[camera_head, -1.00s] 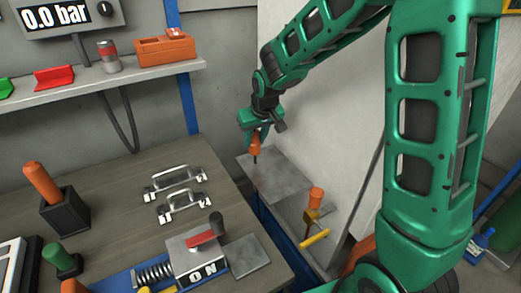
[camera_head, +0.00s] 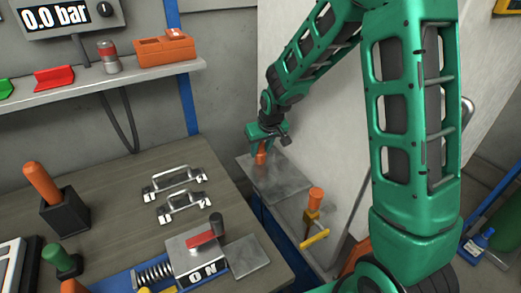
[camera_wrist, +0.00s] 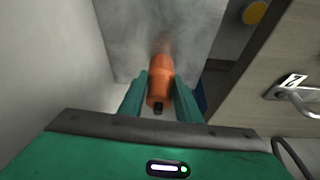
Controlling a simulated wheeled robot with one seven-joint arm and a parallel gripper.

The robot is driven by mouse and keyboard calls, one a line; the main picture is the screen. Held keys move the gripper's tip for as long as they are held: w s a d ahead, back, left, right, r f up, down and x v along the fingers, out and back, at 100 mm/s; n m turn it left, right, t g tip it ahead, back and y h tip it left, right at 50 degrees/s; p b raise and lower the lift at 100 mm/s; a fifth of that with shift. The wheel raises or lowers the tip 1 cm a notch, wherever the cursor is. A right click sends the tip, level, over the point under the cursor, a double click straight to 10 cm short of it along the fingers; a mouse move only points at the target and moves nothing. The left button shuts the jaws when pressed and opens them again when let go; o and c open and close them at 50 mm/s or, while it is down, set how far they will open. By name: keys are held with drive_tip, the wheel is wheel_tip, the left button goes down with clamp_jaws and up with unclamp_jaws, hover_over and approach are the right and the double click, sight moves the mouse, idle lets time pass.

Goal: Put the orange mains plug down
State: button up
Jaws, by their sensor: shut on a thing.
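The orange mains plug (camera_head: 261,157) is between the fingers of my gripper (camera_head: 262,147), over the grey metal plate (camera_head: 290,182) beside the workbench. In the wrist view the plug (camera_wrist: 161,78) sits between both green fingers of my gripper (camera_wrist: 160,88), which are shut on it. Its dark end points towards the camera. The plug's lower end is at or very near the plate (camera_wrist: 135,30); I cannot tell whether it touches.
A tool with an orange top and yellow bar (camera_head: 316,197) stands near the plate's front. The bench holds metal handles (camera_head: 182,203), a red lever switch (camera_head: 205,238) and an orange grip (camera_head: 42,182) in a black holder. A pale panel (camera_head: 340,130) rises behind.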

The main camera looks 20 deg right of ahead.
drive_tip(key=o, duration=1.1)
drive_tip(key=v, duration=1.2)
drive_tip(key=shift+r, duration=0.1)
drive_tip(key=shift+s, duration=0.15)
